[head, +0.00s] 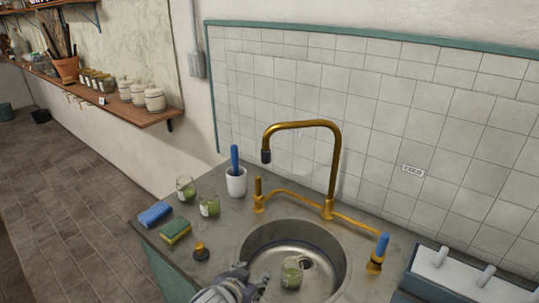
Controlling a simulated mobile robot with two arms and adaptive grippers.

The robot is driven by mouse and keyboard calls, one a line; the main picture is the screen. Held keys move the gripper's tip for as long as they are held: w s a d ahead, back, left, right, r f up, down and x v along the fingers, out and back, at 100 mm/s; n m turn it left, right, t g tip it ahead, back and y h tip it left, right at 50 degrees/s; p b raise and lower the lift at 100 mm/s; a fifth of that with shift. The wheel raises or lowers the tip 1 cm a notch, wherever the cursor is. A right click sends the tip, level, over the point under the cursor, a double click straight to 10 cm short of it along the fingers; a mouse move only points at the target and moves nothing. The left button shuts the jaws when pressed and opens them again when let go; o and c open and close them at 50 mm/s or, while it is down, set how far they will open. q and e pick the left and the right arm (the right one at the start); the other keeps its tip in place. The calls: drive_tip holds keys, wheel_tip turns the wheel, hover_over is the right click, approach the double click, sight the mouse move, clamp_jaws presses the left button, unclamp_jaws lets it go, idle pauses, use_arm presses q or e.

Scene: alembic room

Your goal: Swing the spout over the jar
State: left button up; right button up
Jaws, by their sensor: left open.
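The brass tap's spout (302,125) rises from the back of the sink and arches to the left. Its dark outlet (266,156) hangs high and points down, to the left of the jar in the picture. A glass jar with green contents (291,273) stands upright in the round steel sink (246,244), near the drain. My left gripper (257,277) is open at the front left of the sink, close to the jar and well below the spout. Whether it touches the jar is unclear. My right gripper is not in view.
Two similar green jars (186,190) (209,206) stand on the counter. A white cup (236,182) with a blue-handled tool, a blue sponge (154,215), a green-yellow sponge (175,231) and a small brass knob (201,251) are nearby. A blue-handled tap lever (381,245) stands right of the sink.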

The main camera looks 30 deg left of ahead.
use_arm(q)
drive_tip(key=w+a+r+t, duration=0.3)
drive_tip(key=w+a+r, duration=0.2)
drive_tip(key=w+r, duration=0.2)
drive_tip(key=n+t, duration=0.1)
drive_tip(key=t, duration=0.4)
approach(264, 158)
drive_tip(key=w, duration=0.1)
drive_tip(key=shift+y, duration=0.3)
drive_tip(key=w+p, duration=0.1)
drive_tip(key=w, duration=0.2)
drive_tip(key=w+a+p, duration=0.1)
drive_tip(key=w, duration=0.2)
drive_tip(key=w+p, duration=0.1)
drive_tip(key=w, duration=0.2)
drive_tip(key=shift+a+f, duration=0.15)
drive_tip(key=shift+a, duration=0.15)
drive_tip(key=shift+w+a+f, duration=0.1)
drive_tip(key=shift+w+f, duration=0.05)
drive_tip(key=shift+w, duration=0.45)
clamp_jaws()
